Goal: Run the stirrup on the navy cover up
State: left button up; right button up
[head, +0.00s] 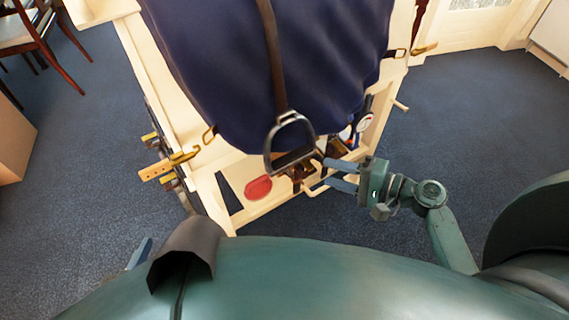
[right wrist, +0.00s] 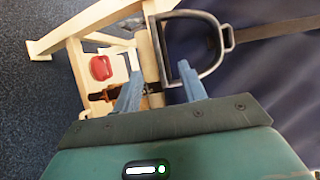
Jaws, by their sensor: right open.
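The navy cover (head: 200,60) drapes over a cream wooden stand; it also shows in the right wrist view (right wrist: 270,70). A brown leather strap (head: 273,60) hangs down it to the metal stirrup (head: 268,145), which hangs low at the cover's bottom edge. My right gripper (head: 332,174) is open and empty, just right of the stirrup's tread. In the right wrist view its fingers (right wrist: 160,75) appear on either side of the tread end of the stirrup (right wrist: 218,50); contact cannot be told. My left gripper (head: 141,253) is mostly hidden behind my body.
The cream stand (head: 222,185) has brass hooks (head: 184,156) at its sides and a lower shelf with a red oval object (head: 258,188). A cream peg juts out near my right fingers. Chairs (head: 40,35) stand at far left. Blue carpet (head: 480,120) at right is clear.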

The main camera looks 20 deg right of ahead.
aim_at(293, 163)
jog(key=x, duration=1.2)
jog(key=shift+w+a, duration=0.2)
jog(key=shift+a, duration=0.1)
grip_shut()
